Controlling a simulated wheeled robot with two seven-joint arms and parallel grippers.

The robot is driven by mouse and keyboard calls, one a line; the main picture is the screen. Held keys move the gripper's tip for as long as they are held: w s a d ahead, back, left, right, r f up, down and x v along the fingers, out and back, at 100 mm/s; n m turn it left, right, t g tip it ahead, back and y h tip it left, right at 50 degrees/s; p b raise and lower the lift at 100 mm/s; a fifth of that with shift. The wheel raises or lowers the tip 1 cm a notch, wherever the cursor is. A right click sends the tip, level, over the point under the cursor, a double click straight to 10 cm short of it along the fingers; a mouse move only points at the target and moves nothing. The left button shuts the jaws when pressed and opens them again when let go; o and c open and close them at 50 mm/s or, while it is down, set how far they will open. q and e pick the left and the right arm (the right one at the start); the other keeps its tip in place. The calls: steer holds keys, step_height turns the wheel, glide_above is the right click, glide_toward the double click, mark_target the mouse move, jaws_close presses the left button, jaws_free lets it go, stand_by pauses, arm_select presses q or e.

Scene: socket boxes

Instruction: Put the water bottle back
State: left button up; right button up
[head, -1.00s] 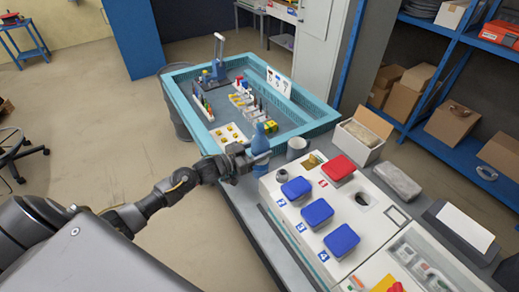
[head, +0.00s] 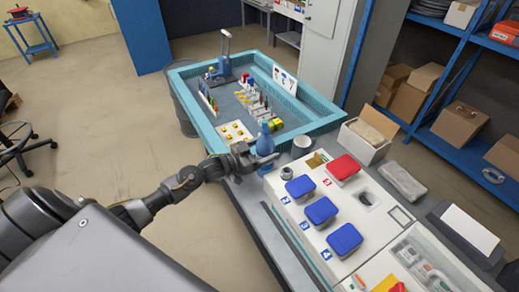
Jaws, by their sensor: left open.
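A blue water bottle (head: 265,141) stands upright on the grey bench, near the front corner of the teal tray and beside the white socket box. My left gripper (head: 262,163) is open at the bottle, its fingers pointing right and level with the bottle's lower part. The gripper hides some of the bottle, and I cannot tell whether the fingers touch it. My right gripper is not in view.
A teal tray (head: 318,124) with small parts stands behind the bottle. A white cup (head: 302,143) is close to its right. The white box (head: 291,207) carries blue lids (head: 321,211) and a red lid (head: 342,167). An open carton (head: 365,141) stands farther right.

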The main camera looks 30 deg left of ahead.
arm_select(q)
steer(key=shift+s+a, duration=0.15)
steer(key=shift+s, duration=0.1)
steer(key=b+v, duration=0.2)
steer(key=v, duration=0.9)
steer(key=shift+s+b, duration=0.2)
steer(key=shift+b, duration=0.2)
steer(key=shift+a, duration=0.1)
